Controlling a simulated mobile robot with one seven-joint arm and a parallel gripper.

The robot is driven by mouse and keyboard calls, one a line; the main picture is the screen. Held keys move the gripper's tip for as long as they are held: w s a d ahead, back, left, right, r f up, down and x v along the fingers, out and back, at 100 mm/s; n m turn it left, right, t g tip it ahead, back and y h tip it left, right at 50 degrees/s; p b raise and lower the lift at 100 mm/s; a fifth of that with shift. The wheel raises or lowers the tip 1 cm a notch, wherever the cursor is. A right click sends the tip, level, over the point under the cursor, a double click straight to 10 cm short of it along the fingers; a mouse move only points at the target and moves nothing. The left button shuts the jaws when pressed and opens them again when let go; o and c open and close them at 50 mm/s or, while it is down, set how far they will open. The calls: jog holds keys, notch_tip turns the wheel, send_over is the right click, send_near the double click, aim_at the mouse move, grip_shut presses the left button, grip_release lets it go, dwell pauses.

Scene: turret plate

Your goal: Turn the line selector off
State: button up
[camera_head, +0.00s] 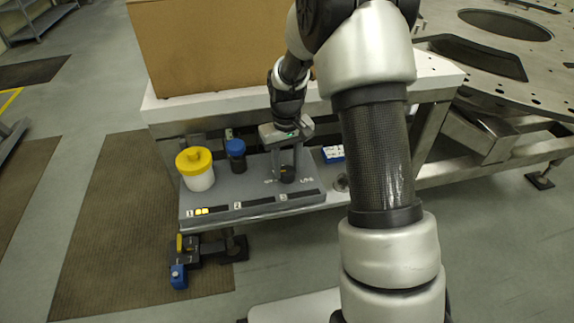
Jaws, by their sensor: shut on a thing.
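The line selector (288,178) is a small dark knob on the grey panel (225,203), beside a white label at its right. A second small marking is at its left; it is too small to read surely. My gripper (287,168) points down over the knob, its two fingers on either side of it, shut on it. The fingers hide part of the knob, and I cannot tell which way it points.
A white jar with a yellow lid (197,170) and a dark jar with a blue lid (236,155) stand left of my gripper. A large brown box (215,45) stands behind. Strip 1 (203,211) shows yellow lights.

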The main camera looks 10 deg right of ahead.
aim_at(286, 170)
jog(key=o, duration=1)
jog(key=shift+o, duration=0.2)
notch_tip(286, 170, up, 17)
jog(key=p, duration=0.3)
jog(key=shift+r+p, duration=0.2)
jog(key=shift+p, duration=0.1)
jog(key=shift+a, duration=0.1)
